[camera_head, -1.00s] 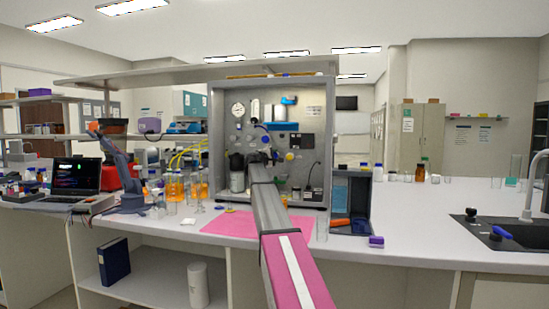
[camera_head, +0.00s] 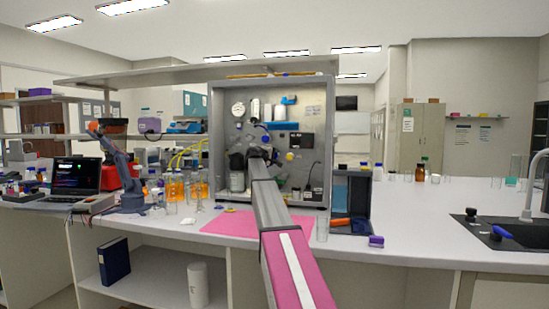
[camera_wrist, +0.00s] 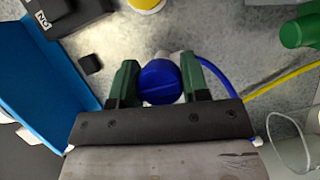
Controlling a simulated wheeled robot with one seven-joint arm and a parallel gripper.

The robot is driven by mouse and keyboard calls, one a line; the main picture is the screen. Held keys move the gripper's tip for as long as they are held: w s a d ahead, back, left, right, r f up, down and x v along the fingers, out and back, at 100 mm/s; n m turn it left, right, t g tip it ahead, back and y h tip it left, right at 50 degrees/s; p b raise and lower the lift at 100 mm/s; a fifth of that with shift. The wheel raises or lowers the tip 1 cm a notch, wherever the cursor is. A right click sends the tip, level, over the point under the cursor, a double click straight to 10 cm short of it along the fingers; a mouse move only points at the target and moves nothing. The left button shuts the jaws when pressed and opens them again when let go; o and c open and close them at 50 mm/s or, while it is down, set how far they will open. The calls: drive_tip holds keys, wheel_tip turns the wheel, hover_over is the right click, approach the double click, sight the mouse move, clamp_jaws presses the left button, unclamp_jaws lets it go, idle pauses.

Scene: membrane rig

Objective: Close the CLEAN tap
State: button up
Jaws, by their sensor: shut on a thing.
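A round blue tap knob (camera_wrist: 159,82) with a groove across its face sits on the grey rig panel in the wrist view. My gripper (camera_wrist: 160,74) has its two green fingers on either side of the knob and is shut on it. No label for the tap is readable, so I cannot confirm its name. In the head view my gripper (camera_head: 258,154) is at the lower middle of the rig panel (camera_head: 300,112), and my arm hides the knob there.
In the wrist view, a blue wall (camera_wrist: 52,75) stands left, a yellow knob (camera_wrist: 147,4) above, a green part (camera_wrist: 300,30) upper right, and a clear vessel (camera_wrist: 292,140) lower right. Blue and yellow tubes run right of the knob. A pink mat (camera_head: 225,224) lies before the rig.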

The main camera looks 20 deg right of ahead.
drive_tip(key=shift+f, duration=0.1)
drive_tip(key=o, duration=0.9)
drive_tip(key=shift+o, duration=0.2)
drive_tip(key=shift+s, duration=0.1)
drive_tip(key=v, duration=1)
drive_tip(key=shift+s+a, duration=0.15)
drive_tip(key=shift+a, duration=0.2)
